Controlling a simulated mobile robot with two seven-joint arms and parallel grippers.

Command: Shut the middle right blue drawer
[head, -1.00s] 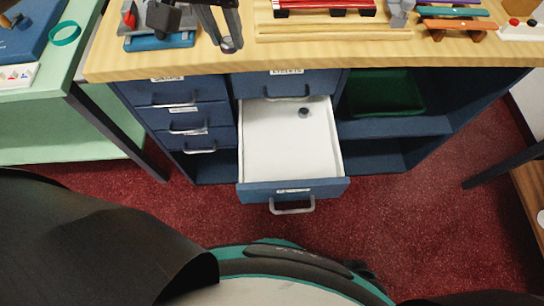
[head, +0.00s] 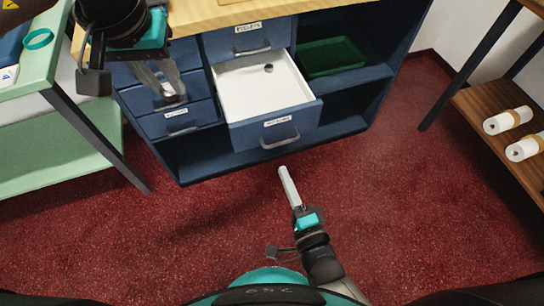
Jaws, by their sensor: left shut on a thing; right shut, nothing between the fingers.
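The middle right blue drawer (head: 275,125) stands pulled out of the counter unit, its white inside showing and a small dark round thing (head: 268,68) lying near its back. Its grey handle (head: 280,139) is free. My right gripper (head: 286,175) is shut and empty, in front of and below this drawer, apart from its handle. My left gripper (head: 172,94) is at the left column of drawers, left of the open drawer. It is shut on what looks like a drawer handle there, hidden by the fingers.
The drawer above (head: 250,40) is shut. A green tray (head: 332,55) sits on the shelf to the right. A light green table (head: 80,115) stands at left, and a wooden shelf (head: 500,95) with white rolls at right. Red floor in front is clear.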

